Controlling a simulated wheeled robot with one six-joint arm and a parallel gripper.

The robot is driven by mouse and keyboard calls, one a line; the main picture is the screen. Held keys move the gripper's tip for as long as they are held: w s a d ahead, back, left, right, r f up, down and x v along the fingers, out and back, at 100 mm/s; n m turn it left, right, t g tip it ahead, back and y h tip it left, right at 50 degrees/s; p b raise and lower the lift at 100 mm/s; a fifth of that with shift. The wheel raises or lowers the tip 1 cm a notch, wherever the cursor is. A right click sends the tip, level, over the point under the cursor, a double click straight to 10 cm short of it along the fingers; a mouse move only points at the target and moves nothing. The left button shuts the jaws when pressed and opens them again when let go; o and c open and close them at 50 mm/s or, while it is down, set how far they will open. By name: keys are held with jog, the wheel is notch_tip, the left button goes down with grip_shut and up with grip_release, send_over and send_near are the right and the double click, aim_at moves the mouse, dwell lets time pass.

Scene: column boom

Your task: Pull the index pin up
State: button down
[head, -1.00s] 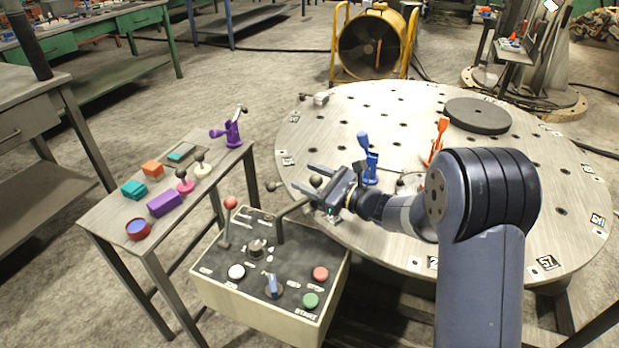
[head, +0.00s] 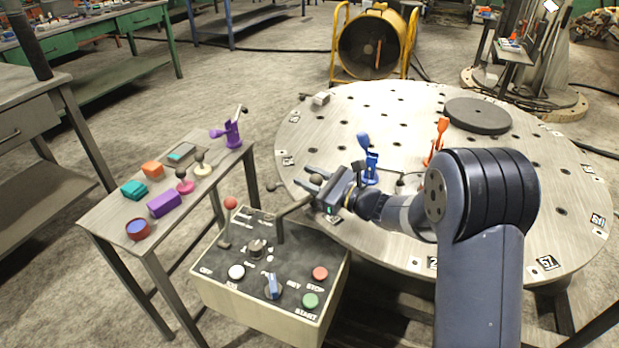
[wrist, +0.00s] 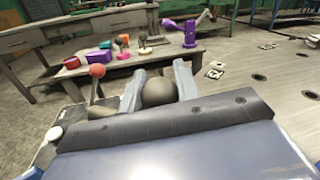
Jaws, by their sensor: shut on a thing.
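The index pin shows as a dark round ball knob (head: 316,180) at the near left edge of the big round table. My gripper (head: 312,180) is shut on this knob, with a finger on each side. In the wrist view the knob (wrist: 159,92) sits between the two grey fingers of my gripper (wrist: 158,88). The pin's shaft below the knob is hidden by my gripper, so I cannot tell how high the pin stands.
A control box (head: 222,278) with a red-knobbed lever (head: 230,203) and several buttons stands just below my gripper. The round table (head: 330,125) carries a blue clamp (head: 369,160) and an orange clamp (head: 437,142). A side table (head: 112,212) with small parts stands left.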

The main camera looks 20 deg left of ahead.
jog(key=shift+r+p, duration=0.7)
jog(key=shift+r, duration=1.15)
jog(key=c, duration=1.1)
grip_release()
jog(key=shift+o, duration=0.2)
jog(key=shift+f, duration=0.1)
jog(key=v, duration=1)
jog(key=shift+d, duration=0.4)
